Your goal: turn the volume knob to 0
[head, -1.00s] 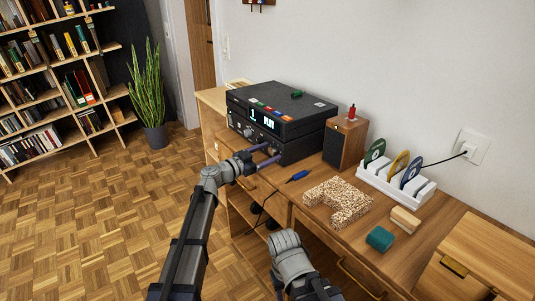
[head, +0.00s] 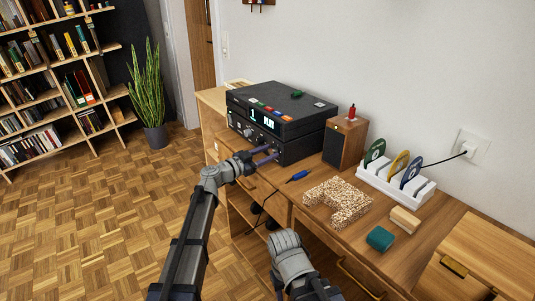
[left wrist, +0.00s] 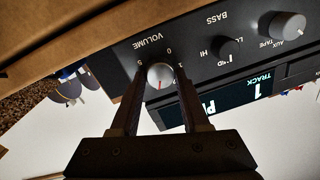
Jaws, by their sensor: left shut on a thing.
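The black stereo unit (head: 285,135) stands on the wooden sideboard, its display lit. In the left wrist view its front panel appears upside down, with the grey volume knob (left wrist: 159,75) under the VOLUME label. A red mark shows on the knob's face; the printed 0 and 5 are beside the knob. My left gripper (left wrist: 160,77) has one finger on each side of the knob and is shut on it. In the head view the left gripper (head: 269,155) is at the stereo's front, and I cannot make out the knob there. My right arm shows at the bottom; its fingers do not.
A small wooden speaker (head: 344,143) stands right of the stereo. A blue-handled tool (head: 298,176), a speckled block (head: 338,202), a white disc rack (head: 396,184), a teal block (head: 380,239) and a light wooden block (head: 404,219) are on the sideboard.

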